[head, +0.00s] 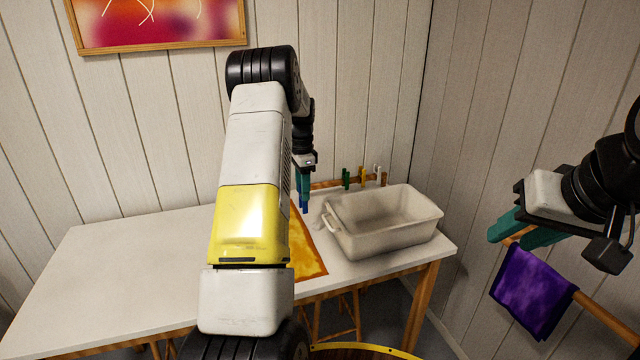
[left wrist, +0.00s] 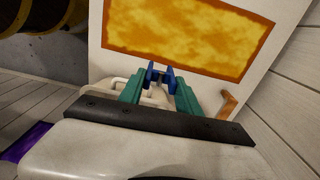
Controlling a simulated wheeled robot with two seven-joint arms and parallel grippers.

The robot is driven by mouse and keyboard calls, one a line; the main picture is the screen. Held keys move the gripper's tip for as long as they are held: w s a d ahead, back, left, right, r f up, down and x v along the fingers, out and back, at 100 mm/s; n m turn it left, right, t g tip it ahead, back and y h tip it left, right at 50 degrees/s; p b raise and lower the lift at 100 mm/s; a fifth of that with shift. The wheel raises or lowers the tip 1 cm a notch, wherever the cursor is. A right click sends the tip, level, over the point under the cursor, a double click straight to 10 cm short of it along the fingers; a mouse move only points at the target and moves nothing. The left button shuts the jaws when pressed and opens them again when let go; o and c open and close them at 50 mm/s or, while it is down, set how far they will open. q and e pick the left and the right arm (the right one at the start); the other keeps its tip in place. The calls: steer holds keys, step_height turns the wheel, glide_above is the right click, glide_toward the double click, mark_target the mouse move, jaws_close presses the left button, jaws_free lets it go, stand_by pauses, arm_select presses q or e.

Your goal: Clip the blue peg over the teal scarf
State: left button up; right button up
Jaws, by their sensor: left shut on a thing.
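My left gripper (head: 304,185) is above the white table, left of the tub. It is shut on the blue peg (head: 304,206), which points down from the teal fingertips. In the left wrist view, the blue peg (left wrist: 160,76) shows between the fingers of my left gripper (left wrist: 160,88). I cannot make out a teal scarf in either view.
A purple cloth (head: 531,290) hangs on the wooden rail (head: 606,317). A white tub (head: 390,240) stands on the table (head: 130,270), with several pegs on a wooden strip (head: 326,184) behind it. An orange-yellow cloth (head: 308,258) lies flat. The table's left side is clear.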

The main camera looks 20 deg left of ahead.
arm_select(q)
steer(key=shift+s+d+f, duration=0.1)
steer(key=shift+d+f, duration=0.2)
steer(key=shift+d, duration=0.15)
steer(key=s+d+f+n, duration=0.3)
steer(key=s+d+n, duration=0.2)
steer(key=s+d, duration=0.3)
steer(key=s+d+f+n, duration=0.4)
steer(key=s+d+n, duration=0.1)
steer(key=s+d, duration=0.2)
steer(key=shift+s+d, duration=0.35)
steer(key=shift+d, duration=0.15)
